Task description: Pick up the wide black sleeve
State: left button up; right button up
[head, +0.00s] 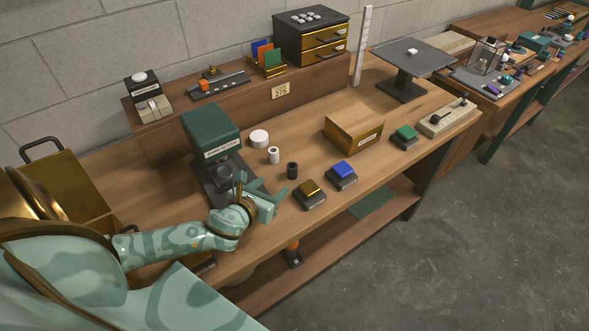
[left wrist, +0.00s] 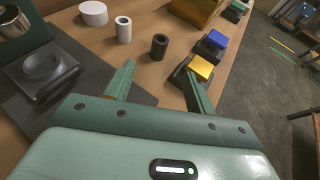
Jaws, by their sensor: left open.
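The black sleeve (head: 292,171) stands upright on the wooden bench, a short hollow cylinder with an open top. In the left wrist view the black sleeve (left wrist: 159,47) is ahead of the fingertips, roughly centred between them, with a gap. My left gripper (head: 263,189) is open and empty, low over the bench near its front edge. Its two green fingers (left wrist: 160,72) are spread wide in the left wrist view. My right gripper is not in view.
A white sleeve (head: 273,155) and a white round piece (head: 259,138) stand behind the black one. A dark green press (head: 211,138) is at left. Gold (head: 309,194), blue (head: 342,172) and green (head: 404,135) pads line the front. A brass box (head: 352,135) stands behind.

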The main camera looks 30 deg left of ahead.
pick_arm(q)
jog(key=b, duration=0.1)
send_near(290, 171)
jog(key=x, duration=0.3)
jog(key=shift+w+f, duration=0.1)
jog(key=shift+w, duration=0.05)
jog(key=shift+w+f, duration=0.1)
jog(key=shift+w, duration=0.4)
jog(key=b+x, duration=0.2)
jog(key=x, duration=0.3)
jog(key=shift+s+a, duration=0.1)
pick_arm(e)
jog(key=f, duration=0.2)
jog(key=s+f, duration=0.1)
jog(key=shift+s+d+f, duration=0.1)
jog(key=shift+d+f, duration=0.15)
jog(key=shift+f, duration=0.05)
pick_arm(q)
jog(key=shift+c, duration=0.3)
jog(key=c, duration=1)
